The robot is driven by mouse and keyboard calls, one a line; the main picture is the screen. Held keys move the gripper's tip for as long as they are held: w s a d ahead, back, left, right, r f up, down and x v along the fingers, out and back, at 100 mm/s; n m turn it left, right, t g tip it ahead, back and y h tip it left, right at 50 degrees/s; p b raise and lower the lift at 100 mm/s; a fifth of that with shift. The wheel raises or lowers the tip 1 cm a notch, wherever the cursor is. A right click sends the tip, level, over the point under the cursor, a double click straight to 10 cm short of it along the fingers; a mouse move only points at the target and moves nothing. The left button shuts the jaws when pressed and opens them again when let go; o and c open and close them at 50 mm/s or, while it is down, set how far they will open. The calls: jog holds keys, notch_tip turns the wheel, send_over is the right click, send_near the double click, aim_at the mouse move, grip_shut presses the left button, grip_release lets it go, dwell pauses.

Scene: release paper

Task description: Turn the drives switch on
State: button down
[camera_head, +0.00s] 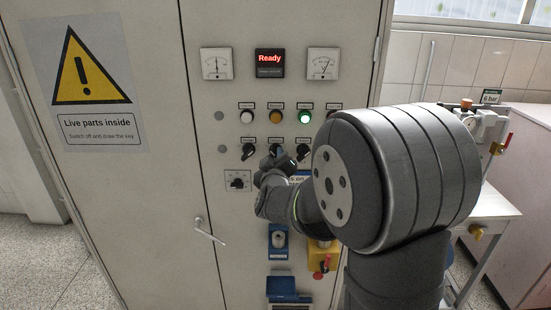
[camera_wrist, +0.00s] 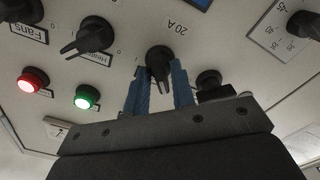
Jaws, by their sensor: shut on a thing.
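A row of black rotary switches runs across the cabinet panel. One black switch knob (camera_wrist: 158,58) sits between the two blue fingers of my gripper (camera_wrist: 160,90) in the wrist view, with its handle pointing down in that picture. My gripper (camera_head: 272,163) is shut on this knob, near the middle of the row in the head view. The knob's name label is hidden behind the fingers, so I cannot read whether it is drives. The heater switch (camera_wrist: 95,36) and the fans switch (camera_wrist: 22,10) stand to its left in the wrist view.
A red lamp (camera_wrist: 32,80) and a green lamp (camera_wrist: 87,96) are lit. A display (camera_head: 270,62) reads Ready, between two meters. Another black knob (camera_wrist: 208,80) is close to the right finger. A cabinet handle (camera_head: 208,232) sticks out at the left.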

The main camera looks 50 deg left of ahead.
jog(key=shift+m, duration=8.4)
jog(key=c, duration=1.5)
grip_release()
jog(key=v, duration=1.7)
jog(key=shift+s+d+r, duration=0.1)
jog(key=shift+s+d, duration=0.1)
jog(key=shift+w+a, duration=0.1)
